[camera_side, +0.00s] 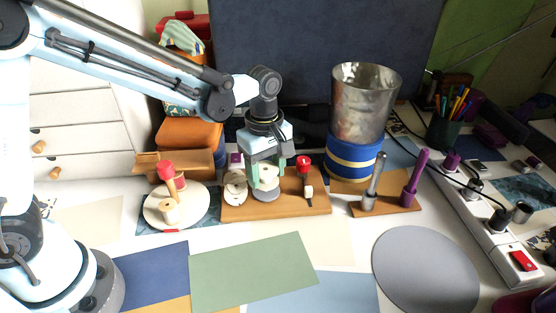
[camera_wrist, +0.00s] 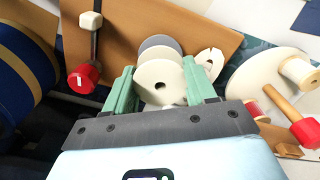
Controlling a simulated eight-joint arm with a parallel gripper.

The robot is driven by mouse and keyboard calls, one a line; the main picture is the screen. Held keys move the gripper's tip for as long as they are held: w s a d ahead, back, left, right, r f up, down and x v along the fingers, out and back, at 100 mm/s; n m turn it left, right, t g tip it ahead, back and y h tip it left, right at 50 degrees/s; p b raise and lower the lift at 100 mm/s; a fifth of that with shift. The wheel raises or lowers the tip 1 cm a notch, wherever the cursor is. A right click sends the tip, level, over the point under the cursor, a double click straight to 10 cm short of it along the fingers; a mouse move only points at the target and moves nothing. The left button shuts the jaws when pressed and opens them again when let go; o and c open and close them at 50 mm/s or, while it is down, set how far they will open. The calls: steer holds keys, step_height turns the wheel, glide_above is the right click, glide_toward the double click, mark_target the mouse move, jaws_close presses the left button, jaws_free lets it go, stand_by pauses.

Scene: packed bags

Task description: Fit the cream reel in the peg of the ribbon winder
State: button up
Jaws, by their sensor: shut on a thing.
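My gripper (camera_side: 267,174) has its green fingers closed on the sides of a cream reel (camera_side: 265,181), held flat. The reel's dark centre hole faces the camera in the wrist view (camera_wrist: 158,77). The ribbon winder appears to be the brown wooden board (camera_side: 290,207) with a red-knobbed crank (camera_side: 304,163) and a grey disc (camera_side: 268,196). The reel is directly above the grey disc in the side view, and overlaps it in the wrist view (camera_wrist: 160,42). I cannot tell whether they touch. The peg is hidden by the reel and fingers.
A slotted pale disc (camera_side: 235,187) stands close to the left of my gripper. A round cream plate (camera_side: 153,219) further left carries a small spool and a red-headed wooden piece. A blue-banded metal cylinder (camera_side: 355,150) and a board with upright posts (camera_side: 385,207) stand right.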

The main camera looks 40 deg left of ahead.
mark_target(261, 169)
steer(key=shift+f, duration=1.35)
steer(key=o, duration=1.1)
step_height(261, 169, up, 12)
steer(key=shift+r, duration=0.1)
steer(key=shift+s+a+r+m, duration=0.15)
steer(key=shift+s+a+m, duration=0.2)
steer(key=shift+a+m, duration=0.05)
steer(key=s+a+m+t, duration=0.2)
steer(key=s+m, duration=0.1)
steer(key=m, duration=0.1)
steer(key=s+a+f+m+t, duration=0.1)
steer(key=s+a+m+t, duration=0.1)
steer(key=m, duration=0.3)
steer(key=s+a+m+t, duration=0.3)
steer(key=s+a+m, duration=0.1)
steer(key=m, duration=0.1)
steer(key=shift+s+a+f, duration=0.15)
steer(key=shift+s+a, duration=0.05)
steer(key=shift+s, duration=0.2)
